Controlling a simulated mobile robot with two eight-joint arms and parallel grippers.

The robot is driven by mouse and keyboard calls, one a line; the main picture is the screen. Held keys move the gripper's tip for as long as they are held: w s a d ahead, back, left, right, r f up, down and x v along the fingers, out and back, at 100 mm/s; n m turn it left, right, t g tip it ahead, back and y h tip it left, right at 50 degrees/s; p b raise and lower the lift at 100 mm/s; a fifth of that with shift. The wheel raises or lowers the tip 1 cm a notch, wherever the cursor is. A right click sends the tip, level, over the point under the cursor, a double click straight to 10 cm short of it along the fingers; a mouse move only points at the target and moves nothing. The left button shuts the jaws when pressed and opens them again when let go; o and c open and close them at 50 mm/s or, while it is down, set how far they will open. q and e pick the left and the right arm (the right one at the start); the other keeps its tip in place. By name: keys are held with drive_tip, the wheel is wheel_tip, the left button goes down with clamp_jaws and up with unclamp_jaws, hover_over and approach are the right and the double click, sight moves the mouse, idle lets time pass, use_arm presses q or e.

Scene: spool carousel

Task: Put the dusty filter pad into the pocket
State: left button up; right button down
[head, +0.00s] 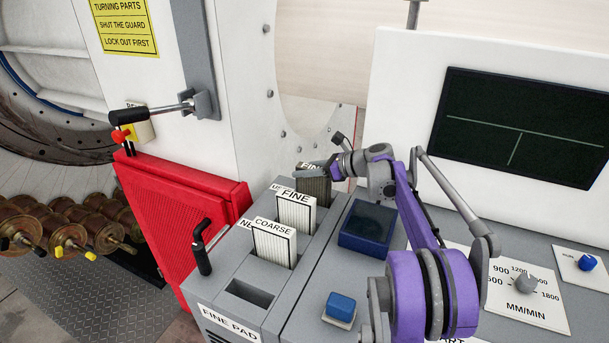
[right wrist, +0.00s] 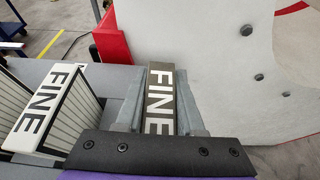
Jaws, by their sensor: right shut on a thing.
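The dusty filter pad (head: 316,188) is dark grey-brown with a FINE label on top, at the back of the row of pads in the head view. My right gripper (head: 316,172) is shut on its top end. In the right wrist view the pad (right wrist: 159,92) stands between the two fingers of the gripper (right wrist: 161,105). The pad's lower end is hidden, so I cannot tell whether it sits in a slot. An empty rectangular pocket (head: 250,293) is at the near end of the row, above a FINE PAD label. My left gripper is not in view.
A clean white FINE pad (head: 295,212) and a COARSE pad (head: 274,243) stand upright in the console between the dusty pad and the empty pocket. A black lever (head: 203,248) rises left of the row. A red guard (head: 180,215) stands farther left. A blue-framed box (head: 367,228) lies right.

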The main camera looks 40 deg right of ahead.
drive_tip(key=shift+f, duration=0.6)
drive_tip(key=shift+f, duration=0.15)
drive_tip(key=c, duration=0.5)
unclamp_jaws()
drive_tip(key=v, duration=1.2)
drive_tip(key=shift+d, duration=0.1)
